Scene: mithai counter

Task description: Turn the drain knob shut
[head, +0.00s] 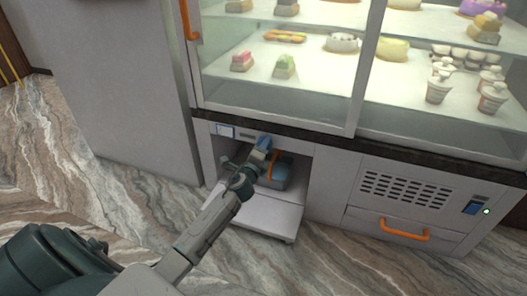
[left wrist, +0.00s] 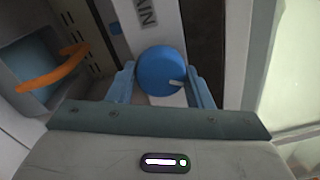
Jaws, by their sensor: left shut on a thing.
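The drain knob (left wrist: 162,72) is a round blue knob with a white pointer mark near its right lower edge in the left wrist view. My left gripper (left wrist: 165,88) has one blue finger on each side of the knob and is shut on it. In the head view my left gripper (head: 262,146) reaches into the open compartment under the display case, and its fingers hide the knob. My right gripper shows in neither view.
The compartment's white flap (head: 262,212) hangs open below my arm. Inside is a grey-blue container with an orange handle (left wrist: 52,72). A drawer with an orange handle (head: 404,230) is at right. The glass case (head: 275,85) of sweets stands above.

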